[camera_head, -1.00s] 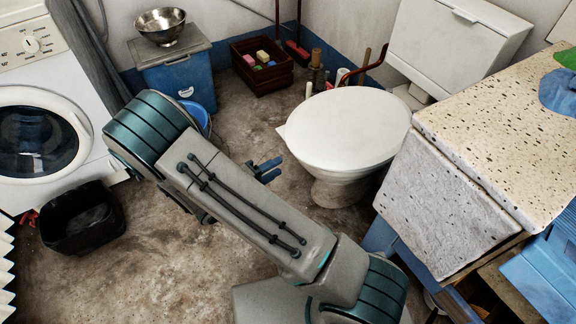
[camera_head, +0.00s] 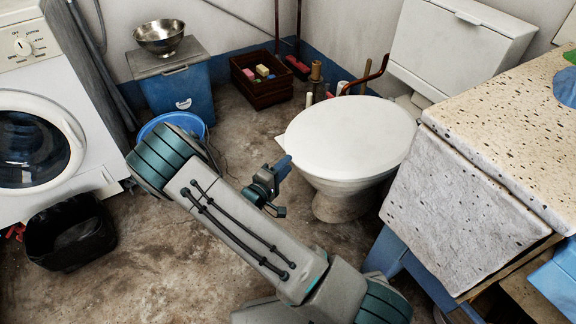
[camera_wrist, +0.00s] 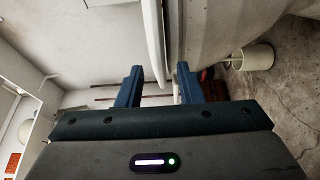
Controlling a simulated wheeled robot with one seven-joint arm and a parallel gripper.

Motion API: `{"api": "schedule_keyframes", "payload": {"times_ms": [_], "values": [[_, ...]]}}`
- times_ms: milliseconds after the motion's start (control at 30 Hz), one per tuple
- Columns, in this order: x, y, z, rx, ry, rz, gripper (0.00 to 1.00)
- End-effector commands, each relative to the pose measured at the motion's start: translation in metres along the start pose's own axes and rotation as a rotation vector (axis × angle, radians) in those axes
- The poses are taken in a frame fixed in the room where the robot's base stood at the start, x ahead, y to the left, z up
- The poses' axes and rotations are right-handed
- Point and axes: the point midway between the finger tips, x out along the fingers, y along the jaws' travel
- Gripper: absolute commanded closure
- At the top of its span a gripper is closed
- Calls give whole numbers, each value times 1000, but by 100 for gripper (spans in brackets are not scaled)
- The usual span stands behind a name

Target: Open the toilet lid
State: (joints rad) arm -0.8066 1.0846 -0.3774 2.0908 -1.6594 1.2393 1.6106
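The toilet (camera_head: 340,200) stands right of centre, its white lid (camera_head: 350,135) closed flat on the bowl. My gripper (camera_head: 281,166) is low at the left front edge of the toilet, just beside the lid's rim. In the wrist view my gripper (camera_wrist: 160,82) is open, with its two blue fingers apart and nothing clamped. The lid (camera_wrist: 153,40) appears edge-on there, its edge lined up with the gap between the fingers. The bowl (camera_wrist: 225,35) is to its right. I cannot tell whether a finger touches the lid or the bowl.
A speckled stone counter (camera_head: 500,140) is close on the right. A washing machine (camera_head: 45,140), black bin (camera_head: 70,235) and blue basin (camera_head: 172,125) are at left. A wooden crate (camera_head: 262,90) and bottles stand behind.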

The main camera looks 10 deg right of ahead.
Motion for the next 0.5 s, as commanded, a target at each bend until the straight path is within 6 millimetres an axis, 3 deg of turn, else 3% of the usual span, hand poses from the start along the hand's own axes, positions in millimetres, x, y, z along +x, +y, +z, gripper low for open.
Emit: {"api": "schedule_keyframes", "payload": {"times_ms": [200, 500], "values": [[21, -1, 0, 1, 0, -1, 67], [24, 0, 0, 0, 1, -1, 67]]}}
